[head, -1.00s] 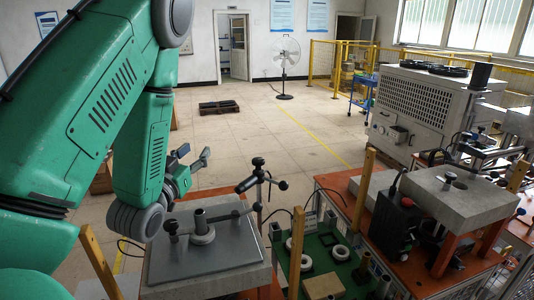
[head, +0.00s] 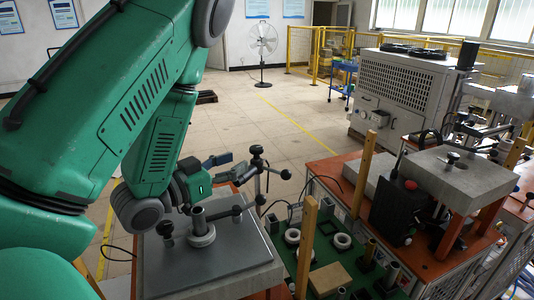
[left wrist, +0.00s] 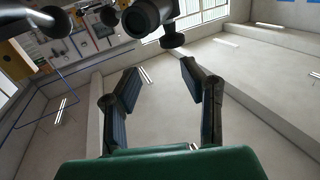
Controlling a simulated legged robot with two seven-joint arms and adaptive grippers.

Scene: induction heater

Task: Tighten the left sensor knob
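A metal stand with black ball-ended knobs (head: 256,150) rises behind the grey plate (head: 225,252) in the head view. More black knobs sit on a bar and post (head: 200,222) over the plate. I cannot tell for sure which is the left sensor knob. My left gripper (head: 234,166) is open and empty, just left of the stand's upper knobs. My right gripper is not in view.
An orange-topped bench (head: 335,172) carries a black box with a red button (head: 400,208).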

